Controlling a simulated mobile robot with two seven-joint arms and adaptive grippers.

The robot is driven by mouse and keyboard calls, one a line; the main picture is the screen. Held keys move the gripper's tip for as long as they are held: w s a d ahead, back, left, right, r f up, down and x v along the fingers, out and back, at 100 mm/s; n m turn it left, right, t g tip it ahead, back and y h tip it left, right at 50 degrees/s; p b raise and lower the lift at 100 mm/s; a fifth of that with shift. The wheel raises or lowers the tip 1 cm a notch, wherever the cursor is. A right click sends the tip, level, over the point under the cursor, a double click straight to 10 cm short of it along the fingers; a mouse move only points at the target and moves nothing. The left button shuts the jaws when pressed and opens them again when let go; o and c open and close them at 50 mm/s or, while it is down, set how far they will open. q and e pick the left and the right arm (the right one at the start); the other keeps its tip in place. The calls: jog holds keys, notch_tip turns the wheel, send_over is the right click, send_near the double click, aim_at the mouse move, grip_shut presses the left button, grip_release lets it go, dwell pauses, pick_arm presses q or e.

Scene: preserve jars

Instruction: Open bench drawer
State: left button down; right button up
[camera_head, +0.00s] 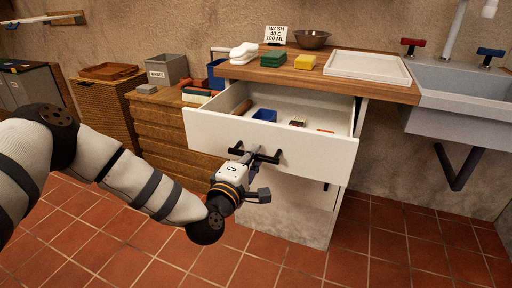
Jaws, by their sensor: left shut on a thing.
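The white bench drawer (218,128) stands pulled out from under the wooden bench top (385,89). Its inside shows, with a blue box (264,115), a small brush-like item (297,122) and a wooden piece (242,107) in it. My left gripper (252,157) is at the black handle (276,157) on the drawer's front and is shut on it. The fingers partly hide the handle. My right gripper is not in view.
A sink (460,88) is at right. Tiled floor (300,262) in front is clear.

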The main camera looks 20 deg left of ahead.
pick_arm(q)
jog(key=shift+s+p, duration=0.55)
jog(key=shift+s, duration=1.5)
jog(key=c, duration=1.6)
grip_release()
jog(key=shift+s, duration=0.15)
jog(key=s, duration=1.1)
jog(key=shift+s+a, duration=0.25)
jog(key=shift+s, duration=0.15)
